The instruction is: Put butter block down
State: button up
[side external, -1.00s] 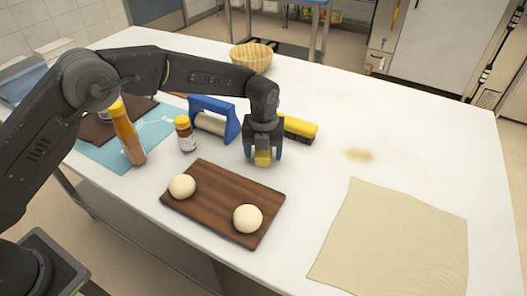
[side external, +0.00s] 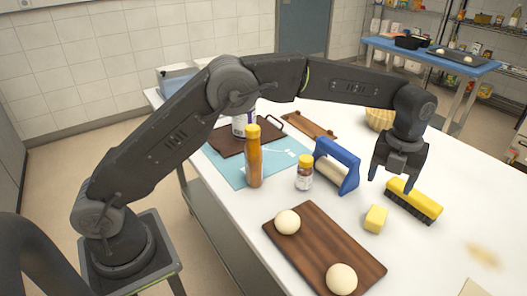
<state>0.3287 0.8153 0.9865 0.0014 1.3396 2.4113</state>
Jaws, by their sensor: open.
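The butter block (side external: 375,219) is a small yellow block resting on the white table (side external: 455,219), just beyond the dark wooden board. It is between the board and the yellow brush, apart from both. My gripper (side external: 394,190) is open and empty, above the table and up and to the right of the butter block.
A wooden board (side external: 322,243) holds two dough balls. A yellow brush (side external: 413,201), a blue-handled roller (side external: 337,165), a small jar (side external: 304,173) and an orange bottle (side external: 254,158) stand close by. A basket (side external: 379,119) is behind my arm.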

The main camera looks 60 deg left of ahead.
jog(key=s+a+r+n+t, duration=0.3)
jog(key=s+a+r+n, duration=0.9)
jog(key=s+r+n, duration=0.25)
jog(key=s+a+f+n+t, duration=0.1)
jog(key=s+a+f+n, duration=0.1)
jog(key=s+n, duration=0.6)
jog(key=s+a+f+n+t, duration=0.1)
jog(key=s+a+f+n, duration=0.2)
jog(key=s+n, duration=0.6)
jog(key=shift+s+a+f+t, duration=0.2)
jog(key=shift+s+a+t, duration=0.1)
jog(key=shift+a, duration=0.25)
